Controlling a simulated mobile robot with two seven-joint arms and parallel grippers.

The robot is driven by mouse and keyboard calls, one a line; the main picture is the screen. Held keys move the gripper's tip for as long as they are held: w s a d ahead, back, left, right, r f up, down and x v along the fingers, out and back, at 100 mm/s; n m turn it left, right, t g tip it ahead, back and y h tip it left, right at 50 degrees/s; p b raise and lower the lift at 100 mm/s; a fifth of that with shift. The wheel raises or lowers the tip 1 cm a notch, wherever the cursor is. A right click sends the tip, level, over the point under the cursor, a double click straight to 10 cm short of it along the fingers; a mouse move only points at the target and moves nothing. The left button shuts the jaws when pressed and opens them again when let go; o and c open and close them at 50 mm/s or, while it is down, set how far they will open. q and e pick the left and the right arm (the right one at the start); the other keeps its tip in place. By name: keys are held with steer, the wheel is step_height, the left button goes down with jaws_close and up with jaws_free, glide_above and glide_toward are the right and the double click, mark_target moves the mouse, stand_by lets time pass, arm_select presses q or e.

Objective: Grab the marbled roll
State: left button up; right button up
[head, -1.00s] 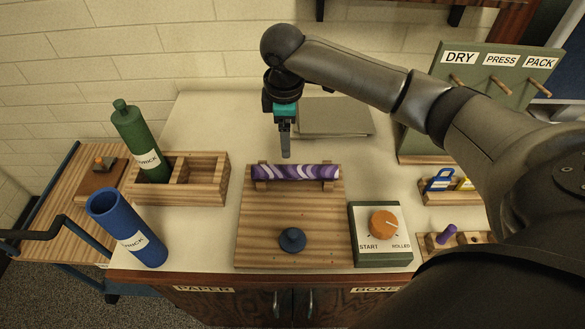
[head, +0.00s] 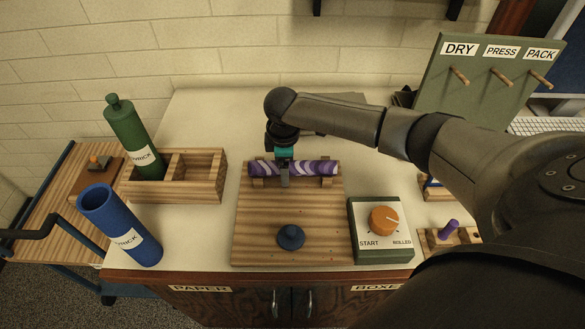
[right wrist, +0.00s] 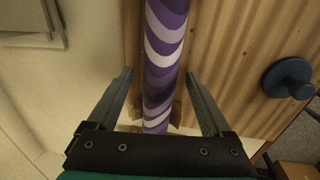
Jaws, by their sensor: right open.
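The marbled roll (head: 315,169), purple with white and lilac waves, lies across two small wooden rests at the back of a wooden board (head: 265,215). My right gripper (head: 285,181) is over the left-centre part of the roll, pointing down. In the right wrist view the roll (right wrist: 165,60) runs between the two fingers of the open gripper (right wrist: 162,95), with a gap on each side. The fingers do not visibly touch it. My left gripper is not in view.
A blue knob (head: 290,237) stands on the board's front. A green box with an orange dial (head: 384,219) is to its right. A wooden divided box (head: 205,185) with a green tube (head: 133,135) and a blue tube (head: 120,225) are at left. A pegged board (head: 485,95) stands at back right.

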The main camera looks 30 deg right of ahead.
steer(key=shift+c, duration=0.4)
jaws_close()
stand_by(0.4)
